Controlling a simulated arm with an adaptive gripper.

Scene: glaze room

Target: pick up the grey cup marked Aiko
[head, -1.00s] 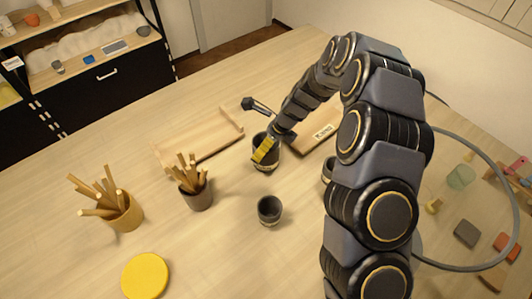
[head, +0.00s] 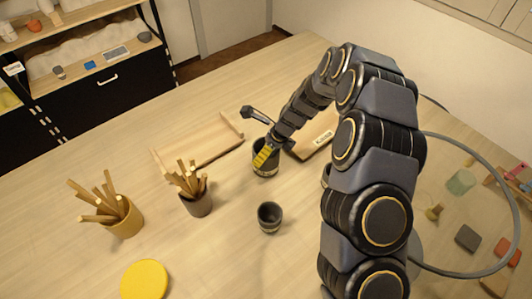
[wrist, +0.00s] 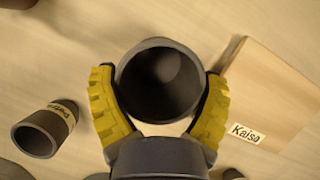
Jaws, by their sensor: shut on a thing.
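My gripper (wrist: 160,84) is shut on a dark grey cup (wrist: 160,112), with one yellow ribbed finger on each side of it. The held cup (head: 265,170) is upright at or just above the table in the head view; I cannot tell whether it touches. No name on it is readable. A second dark grey cup (head: 269,219) stands nearer the camera; a grey cup (wrist: 42,132) with a pale label, perhaps starting "Pe", is at the left in the wrist view. Another cup (head: 326,174) is mostly hidden behind my arm.
Two pots of sticks, one tan (head: 124,222) and one dark (head: 198,205), and a yellow disc (head: 145,280) stand on the left side.

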